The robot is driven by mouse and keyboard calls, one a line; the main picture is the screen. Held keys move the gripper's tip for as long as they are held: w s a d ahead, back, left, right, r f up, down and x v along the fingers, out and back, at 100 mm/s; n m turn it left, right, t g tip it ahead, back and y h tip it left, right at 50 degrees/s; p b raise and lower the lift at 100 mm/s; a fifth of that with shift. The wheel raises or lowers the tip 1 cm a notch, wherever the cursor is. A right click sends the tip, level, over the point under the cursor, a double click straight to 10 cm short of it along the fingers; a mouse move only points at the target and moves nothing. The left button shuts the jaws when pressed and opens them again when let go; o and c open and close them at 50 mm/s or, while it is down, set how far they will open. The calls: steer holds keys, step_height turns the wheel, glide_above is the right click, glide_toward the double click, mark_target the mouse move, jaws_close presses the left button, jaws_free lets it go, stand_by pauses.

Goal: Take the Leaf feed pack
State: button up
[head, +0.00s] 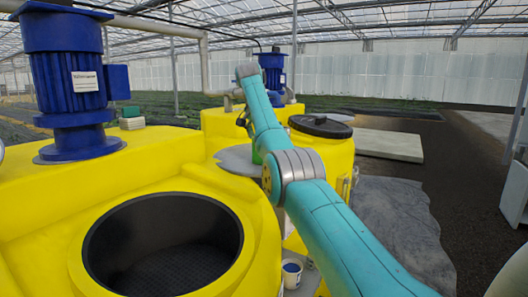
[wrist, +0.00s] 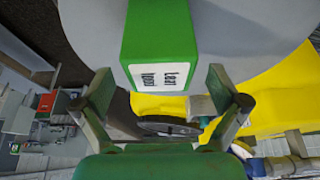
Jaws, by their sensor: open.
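The Leaf feed pack (wrist: 158,30) is a green box with a white label, whose text reads upside down in the wrist view. It stands on a round grey surface (wrist: 90,30). My gripper (wrist: 160,76) is open, with its two fingers apart at either side of the pack's near labelled end. The fingers do not appear closed on it, and nothing is held. In the head view a green patch, likely the pack (head: 257,156), shows beside my arm, which hides most of it. My gripper's fingers cannot be made out there.
A yellow tank with a dark open hatch (head: 160,245) fills the near left. A blue motor (head: 66,75) stands on it, with a small green-topped box (head: 131,118) behind. A black lid (head: 320,126) sits on the far tank. A white cup (head: 292,272) is low between the tanks.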

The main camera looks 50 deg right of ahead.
steer(key=x, duration=0.3)
steer(key=shift+d+f, duration=0.2)
steer(key=shift+f, duration=0.15)
steer(key=c, duration=1.6)
steer(key=shift+o, duration=0.2)
steer(key=shift+r, duration=0.1)
